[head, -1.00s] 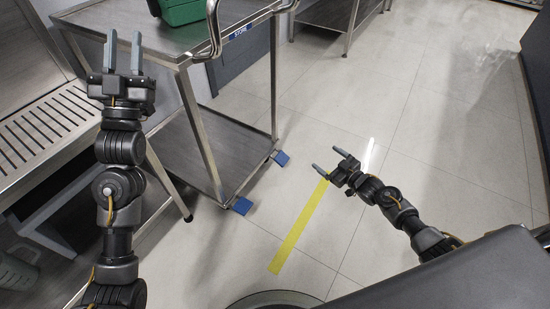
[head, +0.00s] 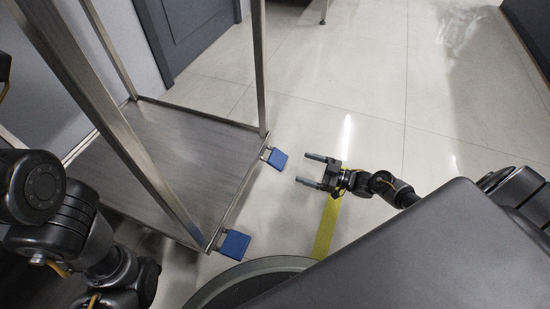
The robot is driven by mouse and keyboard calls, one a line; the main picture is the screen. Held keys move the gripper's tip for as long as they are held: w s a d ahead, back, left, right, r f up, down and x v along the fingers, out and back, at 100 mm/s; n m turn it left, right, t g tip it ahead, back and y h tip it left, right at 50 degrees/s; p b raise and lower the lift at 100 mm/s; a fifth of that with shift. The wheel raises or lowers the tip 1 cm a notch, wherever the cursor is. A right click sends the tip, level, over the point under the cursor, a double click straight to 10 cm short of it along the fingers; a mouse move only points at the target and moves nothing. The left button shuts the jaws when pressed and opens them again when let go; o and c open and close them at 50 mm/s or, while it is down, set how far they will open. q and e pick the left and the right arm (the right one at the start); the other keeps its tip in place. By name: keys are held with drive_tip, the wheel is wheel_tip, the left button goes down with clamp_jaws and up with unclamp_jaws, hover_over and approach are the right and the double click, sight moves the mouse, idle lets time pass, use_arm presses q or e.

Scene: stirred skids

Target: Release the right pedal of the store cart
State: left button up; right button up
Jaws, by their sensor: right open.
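The store cart's lower shelf (head: 165,150) and metal posts fill the left of the head view; its top and label are out of frame. Two blue pedals stick out from the shelf's right edge: a far pedal (head: 277,158), further right in the picture, and a near pedal (head: 234,245). I cannot tell whether either is pressed down. My right gripper (head: 302,169) is open and empty, its fingers pointing left toward the far pedal, with a small gap between. My left arm shows at the left edge, but its gripper is out of frame.
A yellow floor stripe (head: 327,228) runs below my right gripper. Tiled floor (head: 350,75) is clear behind and to the right of the pedals. A grey door or panel (head: 190,30) stands behind the cart.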

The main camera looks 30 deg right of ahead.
sight(280, 159)
drive_tip(key=b+x, duration=0.4)
drive_tip(key=x, duration=0.5)
drive_tip(key=shift+w+a+b, duration=0.2)
drive_tip(key=shift+w+b, duration=0.05)
drive_tip(key=shift+b, duration=0.15)
drive_tip(key=shift+w+a, duration=0.25)
drive_tip(key=shift+r, duration=0.1)
